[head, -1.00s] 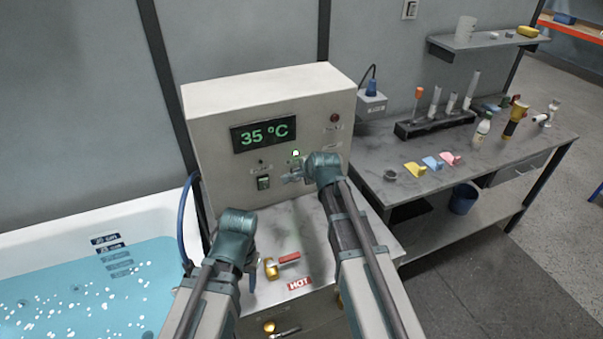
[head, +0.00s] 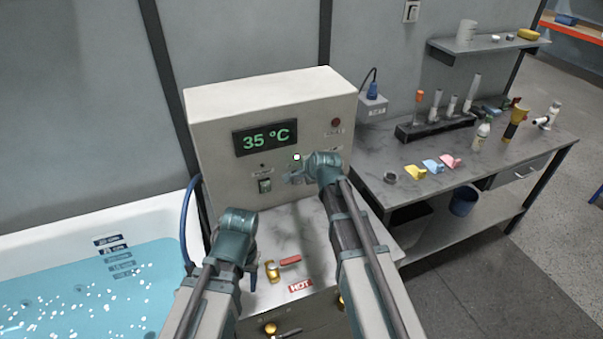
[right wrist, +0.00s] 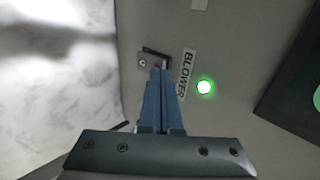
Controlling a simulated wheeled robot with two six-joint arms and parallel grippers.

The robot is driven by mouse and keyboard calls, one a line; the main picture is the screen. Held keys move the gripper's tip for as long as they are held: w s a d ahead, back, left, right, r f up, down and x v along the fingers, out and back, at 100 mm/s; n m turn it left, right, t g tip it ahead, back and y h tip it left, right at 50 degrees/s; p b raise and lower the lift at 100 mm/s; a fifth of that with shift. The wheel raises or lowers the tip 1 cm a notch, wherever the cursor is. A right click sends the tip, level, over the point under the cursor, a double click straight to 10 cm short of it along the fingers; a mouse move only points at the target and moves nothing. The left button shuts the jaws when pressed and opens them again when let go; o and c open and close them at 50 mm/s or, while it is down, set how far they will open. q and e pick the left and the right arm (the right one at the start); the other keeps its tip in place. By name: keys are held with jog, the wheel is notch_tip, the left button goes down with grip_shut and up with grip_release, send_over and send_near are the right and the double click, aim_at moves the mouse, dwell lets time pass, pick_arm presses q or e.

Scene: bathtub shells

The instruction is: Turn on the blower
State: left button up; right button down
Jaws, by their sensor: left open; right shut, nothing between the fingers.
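The blower switch (right wrist: 155,60) shows in the right wrist view, a small dark rocker beside the BLOWER label (right wrist: 186,74). The round lamp (right wrist: 204,87) next to the label glows green; it also shows as a small bright lamp (head: 296,157) in the head view. My right gripper (right wrist: 160,72) is shut and empty, its blue fingertips at the switch, partly covering it; contact is hard to tell. In the head view my right gripper (head: 290,178) hides the switch. My left gripper (head: 250,276) is open above the bench beside the tub, its fingers mostly hidden.
The pale control box (head: 222,108) has a 35 °C display (head: 265,137), another switch (head: 265,186) and a red lamp (head: 336,122). A red-handled valve (head: 287,262) lies near my left gripper. The water-filled tub (head: 80,285) is left, a cluttered bench (head: 440,195) right.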

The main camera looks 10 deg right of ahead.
jog(key=p+v, duration=0.9)
jog(key=v, duration=0.4)
jog(key=shift+f, duration=0.15)
jog(key=shift+s, duration=0.1)
